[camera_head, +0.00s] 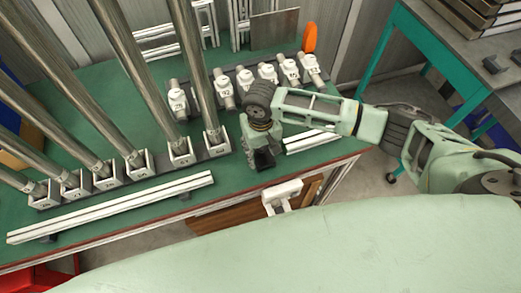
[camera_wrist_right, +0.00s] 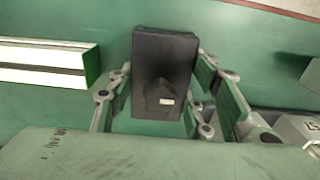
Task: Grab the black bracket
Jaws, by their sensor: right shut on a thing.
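The black bracket (camera_wrist_right: 165,70) is a dark block in the middle of the right wrist view, with a raised angular part and a small pale label on its face. My right gripper (camera_wrist_right: 172,112) is shut on it, with a finger linkage on each side. In the head view my right gripper (camera_head: 262,148) points down over the green table near its front edge. The bracket shows there as a dark shape (camera_head: 264,160) at the fingertips, partly hidden by the gripper. I cannot tell whether it touches the table. My left gripper is not in view.
Tall metal tubes (camera_head: 122,80) stand in numbered holders at the left of the green table (camera_head: 75,251). White fittings (camera_head: 245,78) stand in a row behind my gripper. Aluminium profiles (camera_head: 110,207) lie along the front; another (camera_head: 312,139) lies right of the gripper.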

